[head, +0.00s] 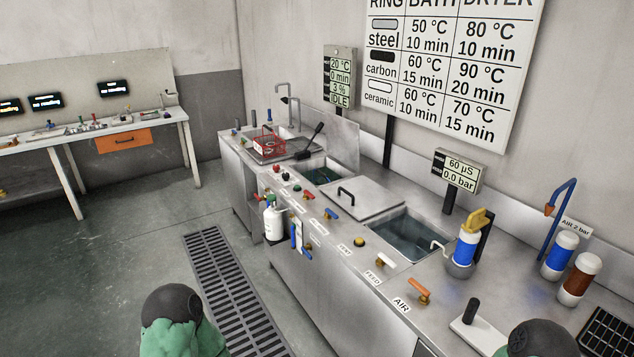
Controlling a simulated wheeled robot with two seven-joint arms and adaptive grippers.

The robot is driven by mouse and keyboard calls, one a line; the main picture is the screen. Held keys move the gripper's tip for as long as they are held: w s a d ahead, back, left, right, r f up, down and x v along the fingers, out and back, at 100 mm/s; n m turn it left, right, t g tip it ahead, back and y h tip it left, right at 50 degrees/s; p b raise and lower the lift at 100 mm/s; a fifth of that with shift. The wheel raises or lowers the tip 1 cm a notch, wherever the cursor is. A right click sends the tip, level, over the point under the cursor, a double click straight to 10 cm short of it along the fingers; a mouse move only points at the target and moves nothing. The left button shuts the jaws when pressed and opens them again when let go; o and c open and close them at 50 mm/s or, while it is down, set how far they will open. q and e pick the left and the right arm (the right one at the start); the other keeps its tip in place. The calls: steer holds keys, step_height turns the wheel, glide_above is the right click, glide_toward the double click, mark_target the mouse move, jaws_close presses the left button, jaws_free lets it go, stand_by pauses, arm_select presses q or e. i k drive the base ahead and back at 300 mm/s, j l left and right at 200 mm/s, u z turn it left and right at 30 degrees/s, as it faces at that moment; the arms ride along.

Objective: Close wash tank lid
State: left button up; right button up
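A steel bench (318,270) with sunk tanks runs along the wall. The left tank (322,174) is open, with dark liquid inside. A steel panel (336,140), seemingly its lid, stands raised at its back edge, with a black bar handle (312,138) on its left. A second, flat lid (372,197) with a black handle lies level between the left tank and an open right tank (408,236) of clear liquid. I cannot tell from labels which is the wash tank. Neither gripper is in view; only parts of my arms show at the bottom.
A red basket (268,141) sits by the sink at the bench's far end. A yellow-topped blue bottle (467,247) stands right of the right tank. Valve handles line the front edge, including an orange one (419,291). A floor grate (228,290) runs alongside; floor left is clear.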

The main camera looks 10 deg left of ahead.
mark_target(342, 135)
steer(key=i+j, duration=0.45)
steer(key=i+j+z, duration=0.1)
steer(key=i+j, duration=0.3)
steer(key=j, duration=0.25)
steer(key=i+j, duration=0.45)
steer(key=j+z, duration=0.05)
steer(key=j, duration=0.05)
